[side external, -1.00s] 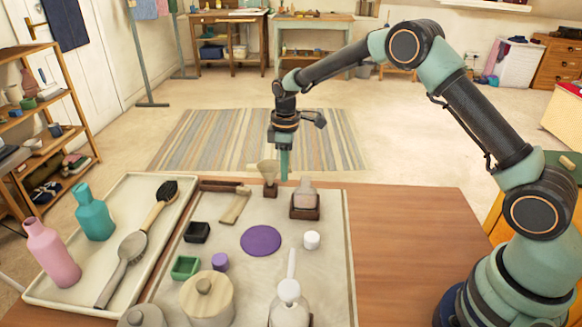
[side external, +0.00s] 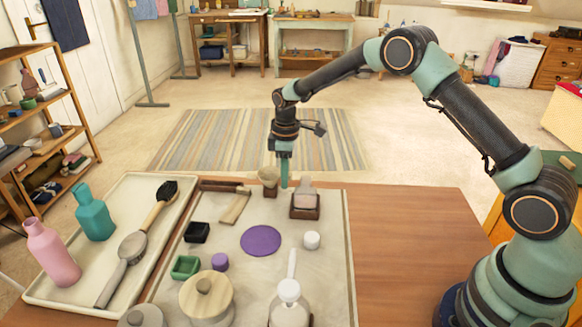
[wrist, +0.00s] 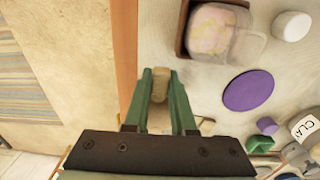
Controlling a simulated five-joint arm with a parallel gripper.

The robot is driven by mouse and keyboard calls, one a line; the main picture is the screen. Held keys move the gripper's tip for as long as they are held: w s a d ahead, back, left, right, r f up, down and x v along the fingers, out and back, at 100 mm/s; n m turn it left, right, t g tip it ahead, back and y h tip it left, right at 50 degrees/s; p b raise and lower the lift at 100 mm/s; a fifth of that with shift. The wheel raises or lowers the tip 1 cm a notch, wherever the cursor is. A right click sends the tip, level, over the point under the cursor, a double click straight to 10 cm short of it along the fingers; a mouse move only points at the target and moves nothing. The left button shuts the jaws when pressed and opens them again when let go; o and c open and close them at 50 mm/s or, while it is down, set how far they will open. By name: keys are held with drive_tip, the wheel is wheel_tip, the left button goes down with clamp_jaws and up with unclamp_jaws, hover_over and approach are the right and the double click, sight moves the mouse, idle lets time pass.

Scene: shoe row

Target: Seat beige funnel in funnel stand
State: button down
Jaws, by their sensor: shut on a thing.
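The beige funnel (side external: 268,175) is at the far edge of the mat in the side view, wide mouth up. Its lower part meets or overlaps the small brown funnel stand (side external: 270,192); I cannot tell whether it rests fully in it. My gripper (side external: 284,184) points down at the funnel's right side and is shut on it. In the wrist view my green fingers (wrist: 160,80) close around a small beige part, and the stand cannot be made out there.
A brown holder with a pinkish block (side external: 305,203) stands close to the right of my gripper. A wooden brush (side external: 236,207) lies to the left. A purple disc (side external: 261,240) and a white cap (side external: 312,240) are nearer.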

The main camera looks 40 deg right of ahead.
drive_tip(key=shift+f, duration=0.1)
drive_tip(key=c, duration=0.7)
unclamp_jaws()
drive_tip(key=shift+o, duration=0.2)
wheel_tip(320, 180, up, 12)
drive_tip(key=shift+s, duration=0.15)
